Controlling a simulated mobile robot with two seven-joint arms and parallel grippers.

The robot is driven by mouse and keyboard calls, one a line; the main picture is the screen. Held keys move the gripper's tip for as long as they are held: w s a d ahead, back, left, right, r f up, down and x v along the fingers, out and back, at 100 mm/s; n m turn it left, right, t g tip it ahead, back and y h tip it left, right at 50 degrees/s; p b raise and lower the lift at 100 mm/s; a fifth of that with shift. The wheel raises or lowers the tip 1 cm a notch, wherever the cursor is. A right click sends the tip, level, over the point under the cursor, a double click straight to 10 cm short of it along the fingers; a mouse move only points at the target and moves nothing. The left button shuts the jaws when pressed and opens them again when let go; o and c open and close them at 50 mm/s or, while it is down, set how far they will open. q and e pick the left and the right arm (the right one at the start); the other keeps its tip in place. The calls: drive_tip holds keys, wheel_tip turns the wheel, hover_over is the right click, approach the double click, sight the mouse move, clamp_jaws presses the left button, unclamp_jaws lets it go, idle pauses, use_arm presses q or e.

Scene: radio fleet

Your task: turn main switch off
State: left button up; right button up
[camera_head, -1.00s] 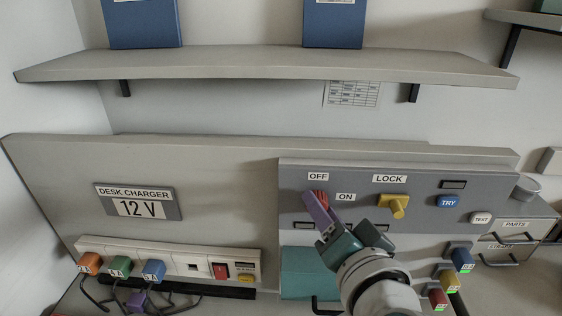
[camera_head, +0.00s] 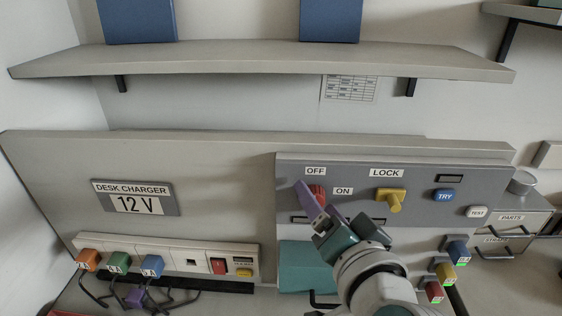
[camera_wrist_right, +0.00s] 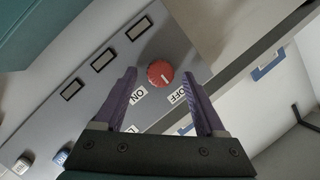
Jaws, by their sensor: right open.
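The main switch is a round red knob (camera_head: 318,191) on the grey panel (camera_head: 415,215), between the OFF label (camera_head: 315,171) and the ON label (camera_head: 343,191). My right gripper (camera_head: 314,198) is open at the knob, its purple fingers partly covering it in the head view. In the right wrist view the whole face of the knob (camera_wrist_right: 160,73) shows between the spread fingertips of the right gripper (camera_wrist_right: 159,76), with a gap on each side. A small white mark is on the knob; its exact setting is hard to tell. My left gripper is not in view.
Beside the switch are a yellow LOCK knob (camera_head: 390,199), a blue TRY button (camera_head: 444,195) and a white TEST button (camera_head: 476,212). A power strip (camera_head: 205,252) with several plugs is at the lower left. A shelf (camera_head: 250,67) runs above.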

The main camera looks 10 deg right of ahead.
drive_tip(key=v, duration=1)
drive_tip(key=shift+p, duration=0.3)
